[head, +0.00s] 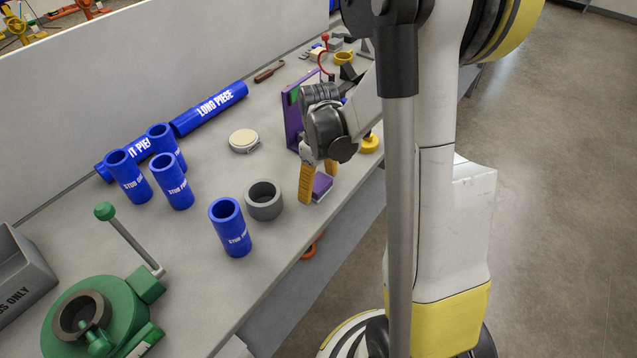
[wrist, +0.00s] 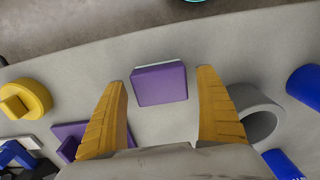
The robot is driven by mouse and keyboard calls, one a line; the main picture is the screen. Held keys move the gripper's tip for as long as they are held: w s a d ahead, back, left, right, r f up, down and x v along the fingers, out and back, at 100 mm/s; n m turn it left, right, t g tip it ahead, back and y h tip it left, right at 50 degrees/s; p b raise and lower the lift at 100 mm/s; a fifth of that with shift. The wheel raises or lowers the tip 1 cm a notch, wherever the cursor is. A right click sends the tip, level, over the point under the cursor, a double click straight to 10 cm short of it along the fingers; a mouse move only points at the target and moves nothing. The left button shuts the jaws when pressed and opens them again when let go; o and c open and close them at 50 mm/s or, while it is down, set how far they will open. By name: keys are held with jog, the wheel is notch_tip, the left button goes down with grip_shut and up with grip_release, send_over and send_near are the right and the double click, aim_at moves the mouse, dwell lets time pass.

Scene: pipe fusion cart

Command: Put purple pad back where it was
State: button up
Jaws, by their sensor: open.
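The purple pad (wrist: 159,84) is a small block with a pale edge, lying on the grey bench top. In the wrist view it sits between and slightly beyond the two yellow fingers of my gripper (wrist: 162,79), with bare bench showing on both sides. In the head view the pad (head: 322,187) is partly hidden by the fingers of my gripper (head: 318,178). My gripper is open, points down and holds nothing. An upright purple stand (head: 293,121) with a green patch is just behind my gripper; its purple base (wrist: 68,139) shows at lower left in the wrist view.
A grey ring (head: 264,200) and a blue stub (head: 230,227) stand left of the pad. A yellow knobbed piece (head: 370,143) lies right of it. More blue pipes, a round beige piece (head: 243,140) and a green clamp (head: 110,308) are further left. The bench's front edge is close.

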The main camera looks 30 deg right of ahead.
aim_at(318, 183)
notch_tip(318, 183, up, 12)
jog(key=p, duration=0.4)
jog(key=s+a+r+m+t, duration=0.4)
jog(key=s+a+r+t, duration=0.3)
jog(key=s+a+r, duration=0.3)
jog(key=a, duration=0.3)
jog(key=shift+s+a, duration=0.25)
jog(key=shift+s, duration=0.1)
jog(key=shift+r, duration=0.1)
